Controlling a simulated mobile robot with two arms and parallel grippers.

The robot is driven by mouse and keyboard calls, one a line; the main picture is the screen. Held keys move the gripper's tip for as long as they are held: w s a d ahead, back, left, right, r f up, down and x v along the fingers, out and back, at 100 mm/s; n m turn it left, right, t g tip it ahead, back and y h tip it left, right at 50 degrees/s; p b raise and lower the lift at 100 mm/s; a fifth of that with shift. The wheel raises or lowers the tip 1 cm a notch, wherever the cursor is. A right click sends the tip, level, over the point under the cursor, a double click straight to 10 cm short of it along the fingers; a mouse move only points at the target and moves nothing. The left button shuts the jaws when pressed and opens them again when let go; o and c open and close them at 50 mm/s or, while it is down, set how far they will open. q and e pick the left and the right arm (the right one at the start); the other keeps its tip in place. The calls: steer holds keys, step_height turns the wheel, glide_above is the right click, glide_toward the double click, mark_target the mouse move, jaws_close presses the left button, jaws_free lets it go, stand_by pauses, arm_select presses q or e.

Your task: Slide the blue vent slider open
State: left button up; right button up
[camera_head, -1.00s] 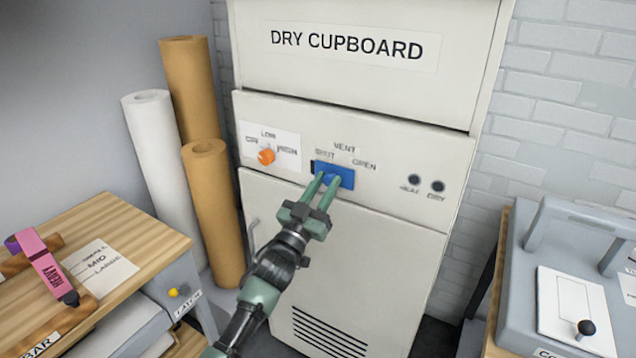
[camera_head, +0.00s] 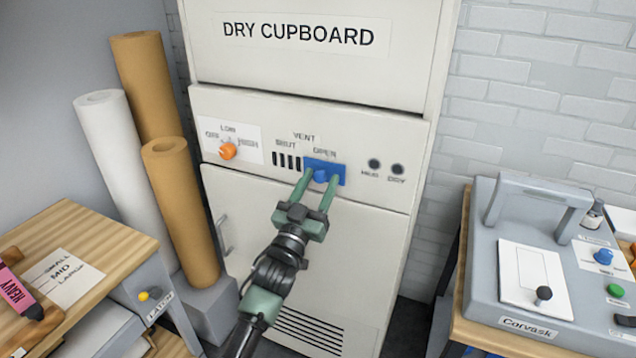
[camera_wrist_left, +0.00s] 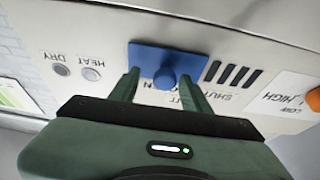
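The blue vent slider (camera_head: 338,167) is on the dry cupboard's front panel, at the OPEN side of the VENT marking. Dark slots (camera_head: 286,160) show uncovered to its left, under SHUT. My left gripper (camera_head: 319,177) is at the slider with its fingers apart, one on each side of the slider's round blue knob. The left wrist view shows the slider (camera_wrist_left: 150,58) and the knob between the spread fingers; the finger on the slots' side looks close to the knob, but I cannot tell if it touches. My right gripper is not in view.
An orange dial (camera_head: 228,151) is left of the vent, and two dark round indicators, HEAT and DRY (camera_head: 397,169), are to its right. Paper rolls (camera_head: 180,205) stand left of the cupboard. A wooden bench (camera_head: 95,225) is at left; a grey machine (camera_head: 485,250) is at right.

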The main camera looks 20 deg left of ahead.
arm_select(q)
steer(key=d+b+v, duration=0.1)
steer(key=v, duration=0.6)
steer(key=shift+s+a+f+b, duration=0.2)
steer(key=shift+s+a+b, duration=0.2)
steer(key=shift+a, duration=0.1)
step_height(320, 180, down, 20)
steer(key=g+y, duration=0.1)
steer(key=g, duration=0.4)
steer(key=s+f+g, duration=0.3)
steer(key=s+f, duration=0.3)
steer(key=f, duration=0.6)
steer(key=s+f+g, duration=0.2)
steer(key=s+f, duration=0.3)
steer(key=f, duration=0.6)
steer(key=s+a+f+g+y, duration=0.1)
steer(key=s+f+g, duration=0.5)
steer(key=s+f, duration=1.2)
steer(key=s+a+f+g, duration=0.1)
steer(key=s+f+g, duration=0.1)
steer(key=s, duration=0.9)
steer(key=s+a+f+m+g, duration=0.1)
steer(key=s+f+g, duration=0.2)
steer(key=s, duration=0.9)
steer(key=shift+s+a+f+y, duration=0.3)
steer(key=shift+a+f+y, duration=0.1)
steer(key=shift+f, duration=0.15)
